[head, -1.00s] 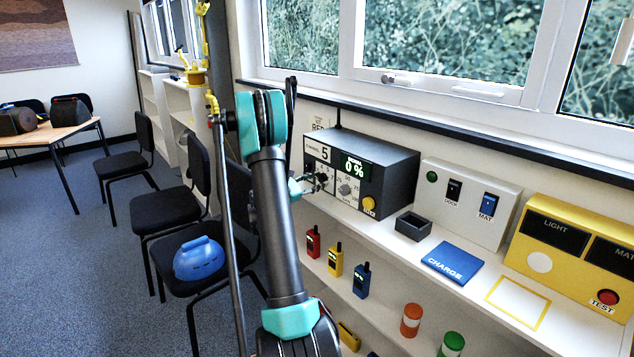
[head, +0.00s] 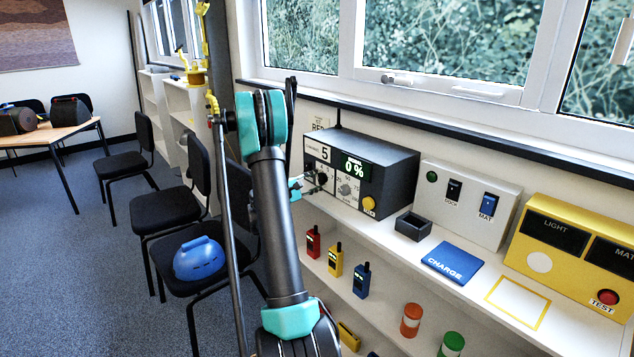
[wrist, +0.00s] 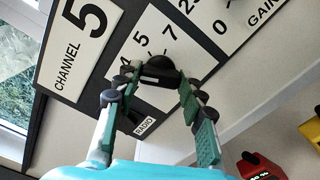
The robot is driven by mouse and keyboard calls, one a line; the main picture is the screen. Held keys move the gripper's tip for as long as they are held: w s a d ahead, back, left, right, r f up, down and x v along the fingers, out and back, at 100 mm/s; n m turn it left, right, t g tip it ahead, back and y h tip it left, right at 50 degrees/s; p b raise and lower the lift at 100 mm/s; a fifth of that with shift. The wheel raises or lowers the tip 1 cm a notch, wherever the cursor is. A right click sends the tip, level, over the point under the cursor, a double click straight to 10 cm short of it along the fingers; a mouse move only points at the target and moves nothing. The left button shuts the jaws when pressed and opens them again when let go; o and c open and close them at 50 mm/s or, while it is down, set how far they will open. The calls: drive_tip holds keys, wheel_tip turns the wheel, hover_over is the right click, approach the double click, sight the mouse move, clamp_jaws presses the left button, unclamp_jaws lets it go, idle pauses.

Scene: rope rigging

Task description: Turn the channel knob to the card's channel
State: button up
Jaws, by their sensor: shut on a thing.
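My gripper (wrist: 160,88) is shut on this knob, one finger on each side. In the head view my gripper (head: 319,179) is at the panel's left part. I cannot tell which number the knob points to.
The gain dial (head: 347,189) is right of the channel knob, below a display (head: 355,168) reading 0 %. A yellow button (head: 368,203) is at lower right. A black tray (head: 413,226) and a blue CHARGE pad (head: 453,262) lie on the shelf; handheld radios stand below.

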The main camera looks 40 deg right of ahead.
drive_tip(key=m, duration=0.4)
drive_tip(key=shift+m, duration=2.6)
drive_tip(key=shift+s, duration=0.1)
drive_tip(key=o, duration=1.2)
drive_tip(key=shift+c, duration=0.2)
drive_tip(key=a, duration=1.2)
drive_tip(key=shift+s, duration=0.4)
drive_tip(key=shift+s, duration=0.1)
